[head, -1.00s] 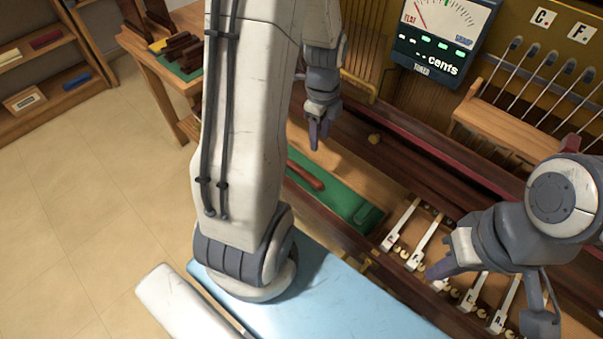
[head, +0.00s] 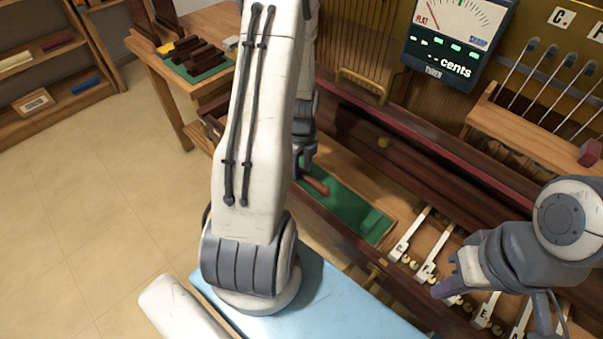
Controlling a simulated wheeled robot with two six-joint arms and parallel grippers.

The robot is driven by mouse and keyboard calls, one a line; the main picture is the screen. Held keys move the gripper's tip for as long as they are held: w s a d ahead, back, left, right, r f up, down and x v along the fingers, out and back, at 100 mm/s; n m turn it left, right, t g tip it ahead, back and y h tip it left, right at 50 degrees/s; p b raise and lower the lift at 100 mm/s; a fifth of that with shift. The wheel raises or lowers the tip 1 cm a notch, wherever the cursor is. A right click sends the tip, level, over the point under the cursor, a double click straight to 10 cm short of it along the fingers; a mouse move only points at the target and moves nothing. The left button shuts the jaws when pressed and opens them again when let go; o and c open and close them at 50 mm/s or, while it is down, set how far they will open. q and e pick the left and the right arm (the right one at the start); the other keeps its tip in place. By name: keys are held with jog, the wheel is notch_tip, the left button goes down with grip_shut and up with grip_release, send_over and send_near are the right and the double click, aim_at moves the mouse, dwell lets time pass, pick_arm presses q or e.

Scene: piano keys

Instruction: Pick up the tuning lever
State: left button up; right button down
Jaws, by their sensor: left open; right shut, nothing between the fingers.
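The tuning lever, with a reddish-brown handle (head: 317,187), lies in a green-lined tray (head: 345,211) inside the piano. Its far end is hidden behind my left arm and gripper. My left gripper (head: 305,166) is low over the tray, at the upper left end of the visible handle. It is open, but its fingers are partly hidden by my arm, and I cannot tell whether they touch the lever. My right gripper (head: 446,287) is shut and empty above the row of white lettered keys (head: 425,258).
A tuner display (head: 450,45) stands at the back. A wooden rack (head: 520,140) with several metal rods is at the right. Dark wooden rails (head: 400,140) border the tray. A side table (head: 150,58) with dark blocks stands at the upper left.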

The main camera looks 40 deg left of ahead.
pick_arm(q)
jog(key=shift+f, duration=0.5)
grip_shut()
